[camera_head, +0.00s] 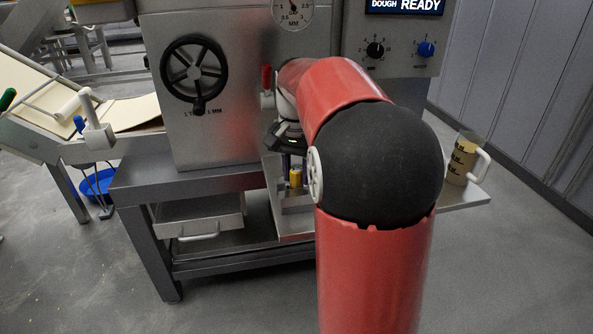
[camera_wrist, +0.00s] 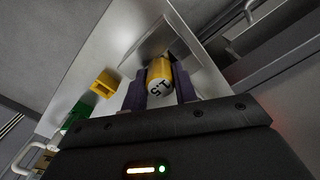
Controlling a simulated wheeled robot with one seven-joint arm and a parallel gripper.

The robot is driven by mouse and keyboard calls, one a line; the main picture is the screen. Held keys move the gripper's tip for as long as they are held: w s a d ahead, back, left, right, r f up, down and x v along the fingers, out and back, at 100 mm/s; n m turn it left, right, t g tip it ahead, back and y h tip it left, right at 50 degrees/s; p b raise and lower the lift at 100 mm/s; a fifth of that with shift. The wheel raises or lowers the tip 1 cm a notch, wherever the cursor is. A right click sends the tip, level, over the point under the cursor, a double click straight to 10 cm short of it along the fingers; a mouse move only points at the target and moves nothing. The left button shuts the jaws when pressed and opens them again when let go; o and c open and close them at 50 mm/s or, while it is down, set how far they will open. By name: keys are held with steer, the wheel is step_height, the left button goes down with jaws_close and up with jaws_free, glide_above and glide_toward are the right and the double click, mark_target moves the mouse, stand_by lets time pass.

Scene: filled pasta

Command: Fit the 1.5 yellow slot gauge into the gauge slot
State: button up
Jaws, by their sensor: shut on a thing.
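My gripper (camera_wrist: 160,88) is shut on the 1.5 yellow slot gauge (camera_wrist: 161,72), a yellow cylinder with dark "1.5" lettering on its end, set between two dark purple fingers. In the head view the gauge (camera_head: 296,179) shows as a small yellow piece below my gripper (camera_head: 291,166), above the steel shelf. In the wrist view a grey raised block (camera_wrist: 150,42) lies right behind the gauge. The gauge hides part of this block, so I cannot see the gauge slot's opening or tell whether the gauge touches it.
A second yellow piece (camera_wrist: 104,85) and a green piece (camera_wrist: 76,118) stand on the shelf to the left in the wrist view. A measuring jug (camera_head: 464,160) stands at the shelf's right end in the head view. The machine's handwheel (camera_head: 194,68) is left of my arm.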

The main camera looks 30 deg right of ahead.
steer(key=shift+o, duration=0.2)
steer(key=shift+f, duration=0.3)
steer(key=o, duration=1.3)
steer(key=shift+r, duration=0.15)
step_height(320, 180, up, 5)
steer(key=p, duration=0.4)
steer(key=shift+p, duration=0.3)
steer(key=shift+r, duration=1)
steer(key=shift+r, duration=0.1)
step_height(320, 180, up, 8)
steer(key=shift+f, duration=0.15)
